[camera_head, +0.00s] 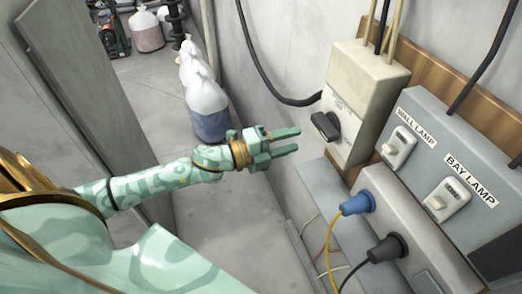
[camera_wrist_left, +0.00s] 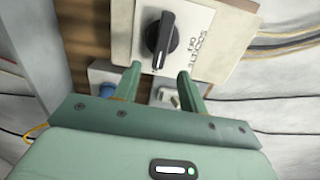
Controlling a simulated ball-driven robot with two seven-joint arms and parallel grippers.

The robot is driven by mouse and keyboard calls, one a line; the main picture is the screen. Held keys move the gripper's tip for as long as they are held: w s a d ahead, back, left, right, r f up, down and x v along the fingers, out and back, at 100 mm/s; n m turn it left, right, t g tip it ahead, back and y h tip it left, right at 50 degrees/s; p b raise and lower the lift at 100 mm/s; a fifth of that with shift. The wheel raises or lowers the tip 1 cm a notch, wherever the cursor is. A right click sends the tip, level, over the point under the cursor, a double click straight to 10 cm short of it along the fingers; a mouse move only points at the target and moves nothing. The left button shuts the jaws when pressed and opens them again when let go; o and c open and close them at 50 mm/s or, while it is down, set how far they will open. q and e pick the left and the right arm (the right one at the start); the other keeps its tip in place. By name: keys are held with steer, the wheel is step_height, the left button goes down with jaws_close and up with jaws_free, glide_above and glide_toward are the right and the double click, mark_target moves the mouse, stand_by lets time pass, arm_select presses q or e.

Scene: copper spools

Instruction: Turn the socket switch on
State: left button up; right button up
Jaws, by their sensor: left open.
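The socket switch is a black rotary knob (camera_head: 327,125) on the front of a cream box (camera_head: 371,78) on the wall. In the left wrist view the knob (camera_wrist_left: 161,40) stands roughly upright on its pale plate, just beyond the fingertips. Small lettering lies beside it; I cannot surely tell which setting it points to. My left gripper (camera_head: 296,141) is open and empty, a short gap left of the knob in the head view. Its two green fingers (camera_wrist_left: 160,74) point toward the knob without visibly touching it. My right gripper is not in view.
A grey panel (camera_head: 450,135) right of the box carries wall lamp (camera_head: 399,146) and bay lamp (camera_head: 446,200) switches. Below, a blue plug (camera_head: 357,203) and a black plug (camera_head: 387,249) sit in a socket strip with cables. White bags (camera_head: 207,105) stand on the floor behind my arm.

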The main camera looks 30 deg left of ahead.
arm_select(q)
steer(key=b+v, duration=0.1)
steer(key=v, duration=0.7)
steer(key=shift+b, duration=0.3)
steer(key=shift+s+a, duration=0.1)
